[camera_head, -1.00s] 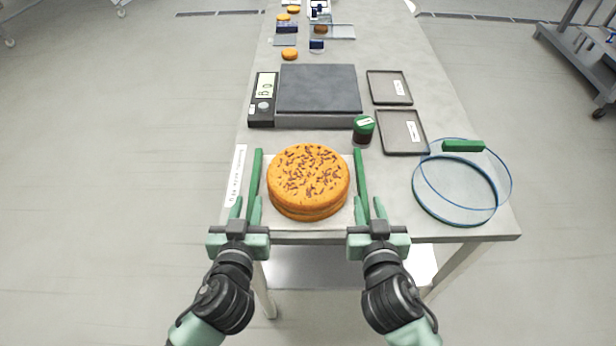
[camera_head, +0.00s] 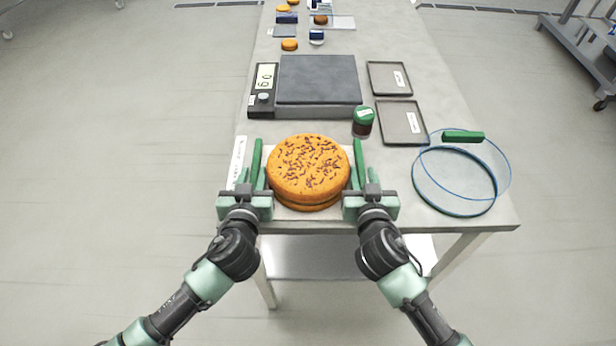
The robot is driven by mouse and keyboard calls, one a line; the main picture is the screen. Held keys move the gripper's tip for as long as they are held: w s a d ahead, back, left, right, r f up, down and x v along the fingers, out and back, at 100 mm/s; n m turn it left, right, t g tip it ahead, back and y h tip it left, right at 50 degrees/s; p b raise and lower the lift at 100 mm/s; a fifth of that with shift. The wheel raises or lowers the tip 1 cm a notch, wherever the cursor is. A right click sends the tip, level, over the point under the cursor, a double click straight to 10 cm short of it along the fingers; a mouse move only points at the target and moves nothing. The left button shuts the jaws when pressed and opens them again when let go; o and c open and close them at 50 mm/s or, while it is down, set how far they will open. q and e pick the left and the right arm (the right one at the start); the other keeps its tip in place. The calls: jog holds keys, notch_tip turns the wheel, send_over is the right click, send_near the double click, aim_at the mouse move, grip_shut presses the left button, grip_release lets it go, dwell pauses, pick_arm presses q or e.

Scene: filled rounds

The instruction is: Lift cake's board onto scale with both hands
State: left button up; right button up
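The round orange two-layer cake (camera_head: 308,168) with dark sprinkles sits on a pale square board (camera_head: 285,213) at the table's near edge. Green handle bars stand along the board's left side (camera_head: 257,158) and right side (camera_head: 358,158). My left gripper (camera_head: 251,184) is at the near end of the left handle, its fingers apart on either side of it. My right gripper (camera_head: 367,183) is likewise at the right handle, fingers apart. Finger contact with the handles is hard to make out. The scale (camera_head: 317,80), with a dark plate and a 0 g display (camera_head: 265,77), lies empty beyond the cake.
A green-lidded jar (camera_head: 362,122) stands between the cake and scale, on the right. Two grey trays (camera_head: 401,144) (camera_head: 411,80) lie right of the scale. A clear round cover (camera_head: 455,208) with a green handle is at the right. A labelled strip (camera_head: 238,160) lies left.

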pick_arm(q)
jog(key=shift+w, duration=0.1)
grip_shut()
pick_arm(e)
grip_shut()
pick_arm(q)
jog(key=shift+r, duration=0.2)
pick_arm(e)
jog(key=shift+w+r, duration=0.1)
jog(key=shift+r, duration=0.1)
